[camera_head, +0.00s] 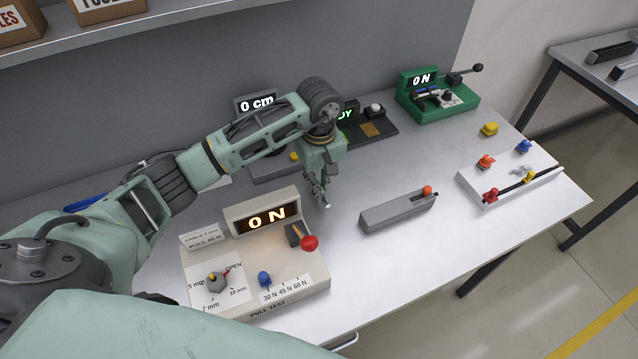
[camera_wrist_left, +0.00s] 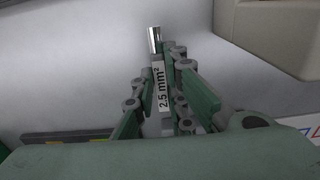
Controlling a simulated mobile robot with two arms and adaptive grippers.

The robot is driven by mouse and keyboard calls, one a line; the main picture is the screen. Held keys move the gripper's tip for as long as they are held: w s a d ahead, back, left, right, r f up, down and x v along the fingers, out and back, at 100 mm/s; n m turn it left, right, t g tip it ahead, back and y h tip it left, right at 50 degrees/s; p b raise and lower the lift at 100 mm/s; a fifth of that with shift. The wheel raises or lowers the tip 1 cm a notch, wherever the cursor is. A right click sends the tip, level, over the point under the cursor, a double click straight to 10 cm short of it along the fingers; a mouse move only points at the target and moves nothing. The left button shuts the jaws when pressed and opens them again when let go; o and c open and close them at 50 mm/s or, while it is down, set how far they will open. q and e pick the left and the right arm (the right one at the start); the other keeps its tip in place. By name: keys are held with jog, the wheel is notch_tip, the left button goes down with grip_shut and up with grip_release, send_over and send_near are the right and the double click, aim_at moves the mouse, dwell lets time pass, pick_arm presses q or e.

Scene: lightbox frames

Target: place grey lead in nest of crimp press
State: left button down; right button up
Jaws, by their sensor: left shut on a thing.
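My left gripper (camera_head: 321,190) hangs over the middle of the bench, pointing down. In the left wrist view its fingers are shut on a slim lead (camera_wrist_left: 154,40) with a shiny metal end and a white label reading 2.5 mm². The lead's own colour is mostly hidden by the fingers. No lettering names the crimp press. A dark unit (camera_head: 378,127) with a green display ending in "DY" stands behind the gripper, partly covered by my arm. A green device (camera_head: 434,110) with a lever and a "0 N" display stands at the back right. My right gripper is not in view.
A beige pull tester (camera_head: 262,283) with a red knob stands at the front left. A grey block (camera_head: 385,213) with an orange knob lies right of the gripper. A white board (camera_head: 548,176) with coloured parts is at the right. Bare bench lies between them.

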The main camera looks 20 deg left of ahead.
pick_arm(q)
jog(key=shift+f, duration=0.95)
jog(key=shift+f, duration=0.15)
jog(key=c, duration=1.8)
grip_release()
jog(key=shift+o, duration=0.2)
